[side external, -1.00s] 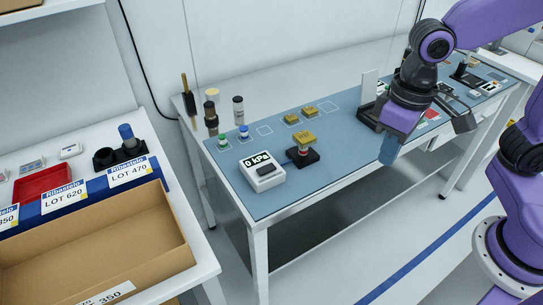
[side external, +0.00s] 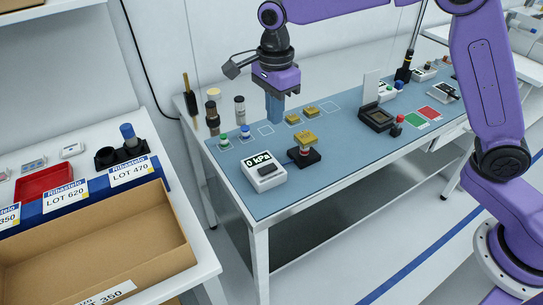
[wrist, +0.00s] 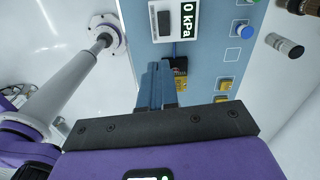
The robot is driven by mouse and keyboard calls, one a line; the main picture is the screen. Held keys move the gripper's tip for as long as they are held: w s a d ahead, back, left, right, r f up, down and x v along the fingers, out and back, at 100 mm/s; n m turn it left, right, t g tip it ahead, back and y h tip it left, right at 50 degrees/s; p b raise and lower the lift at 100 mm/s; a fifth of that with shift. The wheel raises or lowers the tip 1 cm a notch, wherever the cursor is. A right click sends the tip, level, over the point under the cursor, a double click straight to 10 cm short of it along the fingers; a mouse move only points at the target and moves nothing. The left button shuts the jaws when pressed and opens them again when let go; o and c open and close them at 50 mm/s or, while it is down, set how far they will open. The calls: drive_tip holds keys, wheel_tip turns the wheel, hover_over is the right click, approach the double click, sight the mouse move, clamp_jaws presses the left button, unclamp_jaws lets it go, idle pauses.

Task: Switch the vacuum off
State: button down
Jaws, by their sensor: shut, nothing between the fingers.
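The vacuum unit is a white box (side external: 264,176) with a display reading 0 kPa and a dark switch (side external: 267,170) on its top, at the left front of the blue mat. In the wrist view, the box (wrist: 153,8) and its dark switch (wrist: 163,23) are at the top. My gripper (side external: 274,120) is shut and empty, with its blue fingers pointing down above the back of the mat, behind and apart from the box. In the wrist view, the shut fingers (wrist: 153,70) are below the box.
A black base with a gold-topped part (side external: 304,145) stands right of the box. Green (side external: 223,142) and blue (side external: 244,133) buttons are behind it. Several dark cylinders (side external: 240,108) stand at the bench's back left. Gold pieces (side external: 311,111) lie on the mat. A black fixture (side external: 376,118) is further right.

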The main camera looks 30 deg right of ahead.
sight(272, 166)
drive_tip(key=shift+w+a+f+m, duration=0.1)
drive_tip(key=shift+w+m, duration=0.45)
drive_tip(key=shift+m, duration=0.05)
drive_tip(key=shift+f, duration=0.15)
wheel_tip(272, 166, down, 14)
drive_tip(key=shift+r, duration=0.15)
idle(0.4)
